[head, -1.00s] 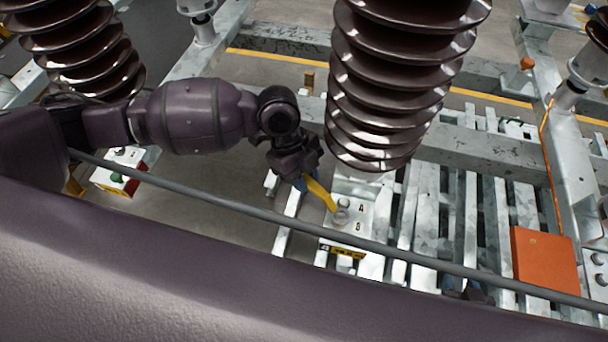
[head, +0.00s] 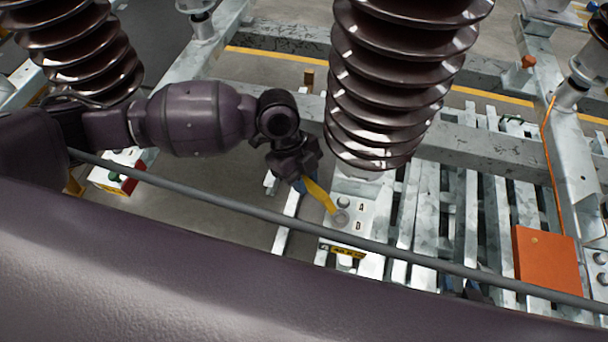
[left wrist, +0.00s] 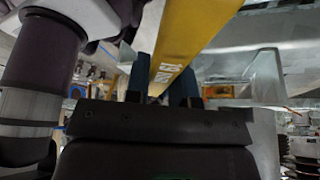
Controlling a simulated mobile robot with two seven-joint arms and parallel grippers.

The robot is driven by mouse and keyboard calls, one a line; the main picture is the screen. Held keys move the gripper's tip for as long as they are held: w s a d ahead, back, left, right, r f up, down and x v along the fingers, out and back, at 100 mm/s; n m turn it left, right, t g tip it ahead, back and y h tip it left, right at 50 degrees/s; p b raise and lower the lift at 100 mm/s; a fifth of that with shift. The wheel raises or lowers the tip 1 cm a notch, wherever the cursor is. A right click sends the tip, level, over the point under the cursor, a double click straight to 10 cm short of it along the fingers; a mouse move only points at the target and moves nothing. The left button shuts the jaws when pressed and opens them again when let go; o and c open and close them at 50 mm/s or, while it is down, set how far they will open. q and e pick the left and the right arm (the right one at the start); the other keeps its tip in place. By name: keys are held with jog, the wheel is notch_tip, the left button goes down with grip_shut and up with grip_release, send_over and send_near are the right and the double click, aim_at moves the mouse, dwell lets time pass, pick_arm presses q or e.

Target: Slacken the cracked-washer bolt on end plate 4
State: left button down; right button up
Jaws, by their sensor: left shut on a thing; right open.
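My left gripper (head: 300,182) is shut on a yellow spanner (head: 318,196). Its far end is at the bolt (head: 341,217) beside the letter B on the pale end plate (head: 370,200). I cannot tell whether it is fully seated around the bolt head. Another bolt (head: 343,202) stands beside the letter A. A cracked washer cannot be made out. In the left wrist view the spanner (left wrist: 190,45) runs up between the dark fingers of my left gripper (left wrist: 163,90). My right gripper (head: 476,293) shows only as a small dark part behind the grey bar, mostly hidden, empty as far as visible.
A ribbed brown insulator (head: 395,80) rises just behind the end plate. A grey bar (head: 240,208) crosses in front. An orange box (head: 546,258) sits on the slatted metal frame at right. A yellow-black label (head: 347,252) is on the plate's front edge.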

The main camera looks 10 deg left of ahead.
pick_arm(q)
jog(key=shift+f, duration=0.5)
dwell(0.4)
